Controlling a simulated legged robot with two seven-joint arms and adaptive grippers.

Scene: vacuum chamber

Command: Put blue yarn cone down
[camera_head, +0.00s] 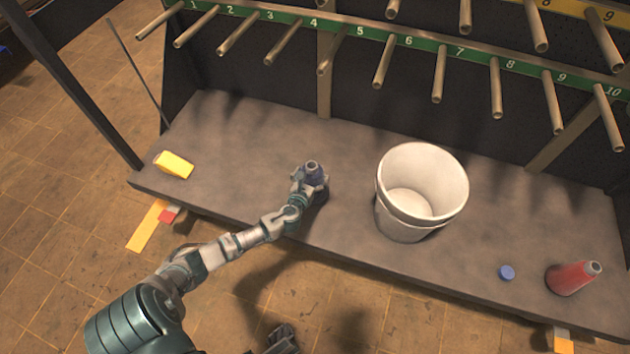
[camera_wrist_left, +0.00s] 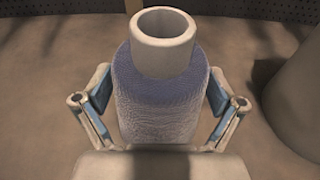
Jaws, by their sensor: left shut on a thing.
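The blue yarn cone (camera_head: 314,174) stands upright at the middle of the grey shelf (camera_head: 250,135), left of the white bucket. In the left wrist view the cone (camera_wrist_left: 160,100) shows its pale tube top and blue wound yarn. My left gripper (camera_head: 308,188) is shut on the cone, with its fingers (camera_wrist_left: 160,108) on both sides of it. The cone's base is hidden, so I cannot tell whether it touches the shelf. My right gripper (camera_head: 282,338) shows in part at the bottom of the head view, low in front of the shelf and away from the cone.
The white bucket (camera_head: 393,222) stands right of the cone. A red yarn cone (camera_head: 572,278) and a small blue cap (camera_head: 506,272) are at the right. A yellow block (camera_head: 174,165) lies at the left end. Numbered pegs (camera_head: 384,62) stick out above. The shelf between block and cone is clear.

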